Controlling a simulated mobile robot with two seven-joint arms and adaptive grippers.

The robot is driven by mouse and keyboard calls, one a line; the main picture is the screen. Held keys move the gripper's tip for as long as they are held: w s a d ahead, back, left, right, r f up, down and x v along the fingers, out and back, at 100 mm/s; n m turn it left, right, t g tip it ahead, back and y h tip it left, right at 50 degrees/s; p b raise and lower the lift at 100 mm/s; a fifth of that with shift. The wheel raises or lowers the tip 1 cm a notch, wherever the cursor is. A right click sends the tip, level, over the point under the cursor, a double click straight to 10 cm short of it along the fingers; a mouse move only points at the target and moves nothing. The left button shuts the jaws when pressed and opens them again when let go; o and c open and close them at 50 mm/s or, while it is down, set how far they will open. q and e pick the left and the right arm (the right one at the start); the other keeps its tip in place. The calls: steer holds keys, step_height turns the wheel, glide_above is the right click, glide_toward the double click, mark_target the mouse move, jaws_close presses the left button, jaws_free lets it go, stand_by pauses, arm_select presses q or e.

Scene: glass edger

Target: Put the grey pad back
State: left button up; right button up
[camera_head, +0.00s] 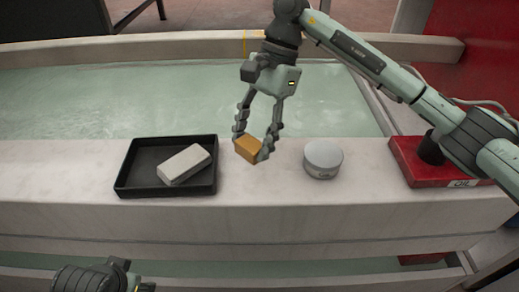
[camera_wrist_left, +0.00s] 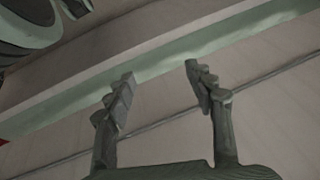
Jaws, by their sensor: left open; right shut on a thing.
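A light grey pad (camera_head: 184,164) lies at a slant inside the black tray (camera_head: 123,184) on the stone ledge. My right gripper (camera_head: 254,146) is shut on a tan-orange block (camera_head: 247,149), just right of the tray. I cannot tell whether the block touches the ledge. My left gripper shows only in part at the bottom left of the head view. In the left wrist view the left gripper (camera_wrist_left: 160,84) is open, with nothing between its fingers, facing a pale stone face.
A round grey tin (camera_head: 323,160) stands on the ledge (camera_head: 270,203), right of the block. A red tray (camera_head: 407,156) with a black cylinder (camera_head: 431,149) is farther right. A basin of greenish water (camera_head: 150,95) lies behind the ledge.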

steer(key=shift+w+d+f, duration=0.6)
steer(key=shift+w, duration=0.1)
steer(key=shift+w+d+f, duration=0.1)
steer(key=shift+f, duration=0.05)
step_height(320, 180, down, 3)
steer(key=shift+f, duration=0.4)
arm_select(q)
steer(key=shift+x, duration=0.8)
steer(key=shift+d+f, duration=0.1)
steer(key=shift+d, duration=0.05)
arm_select(e)
steer(key=shift+f, duration=0.1)
